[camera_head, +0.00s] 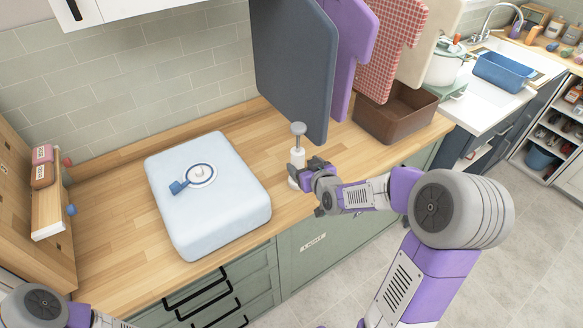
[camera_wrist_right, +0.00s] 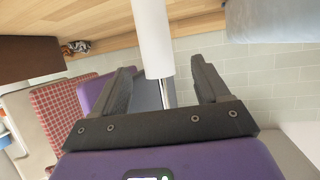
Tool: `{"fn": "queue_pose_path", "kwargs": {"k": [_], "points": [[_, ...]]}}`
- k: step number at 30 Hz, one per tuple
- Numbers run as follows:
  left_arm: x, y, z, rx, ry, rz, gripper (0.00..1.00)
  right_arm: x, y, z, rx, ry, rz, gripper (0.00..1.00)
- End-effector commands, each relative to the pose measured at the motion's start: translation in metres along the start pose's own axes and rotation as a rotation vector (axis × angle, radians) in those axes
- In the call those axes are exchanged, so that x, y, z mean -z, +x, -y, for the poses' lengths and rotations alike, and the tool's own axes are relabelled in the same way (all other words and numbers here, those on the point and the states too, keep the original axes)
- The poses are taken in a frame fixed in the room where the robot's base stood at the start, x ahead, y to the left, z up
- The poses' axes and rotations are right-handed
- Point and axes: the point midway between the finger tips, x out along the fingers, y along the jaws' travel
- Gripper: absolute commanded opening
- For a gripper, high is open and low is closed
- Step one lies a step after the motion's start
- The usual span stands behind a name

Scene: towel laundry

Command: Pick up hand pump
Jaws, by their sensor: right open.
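The hand pump (camera_head: 298,138) stands upright on the wooden counter, a white cylinder with a grey round top. My right gripper (camera_head: 303,172) is at its lower part, and the fingers hide some of the base. In the right wrist view, the pump's white body (camera_wrist_right: 152,35) and thin metal rod show between the two dark fingers of my right gripper (camera_wrist_right: 162,68). The fingers are open, with gaps visible beside the rod. My left arm shows only at the bottom left corner of the head view; its gripper is out of sight.
A pale blue padded block (camera_head: 225,225) with a blue-rimmed item on top lies left of the pump. A dark grey hanging panel (camera_head: 290,75) is close behind the pump. A brown bin (camera_head: 390,122) stands to the right.

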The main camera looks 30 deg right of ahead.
Motion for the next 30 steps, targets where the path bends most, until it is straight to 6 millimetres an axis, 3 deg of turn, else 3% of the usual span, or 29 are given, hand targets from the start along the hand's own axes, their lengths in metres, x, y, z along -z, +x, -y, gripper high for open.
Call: {"fn": "queue_pose_path", "kwargs": {"k": [18,27,30], "points": [[0.0,0.0,0.0,0.0,0.0,0.001,0.43,-0.003,0.069,-0.003,-0.001,-0.001,-0.003,0.75],[0.0,0.0,0.0,0.0,0.0,0.001,0.43,-0.002,0.072,-0.003,-0.001,-0.001,-0.003,0.75],[0.0,0.0,0.0,0.0,0.0,0.001,0.43,-0.002,0.072,-0.003,-0.001,-0.001,-0.003,0.6]]}}
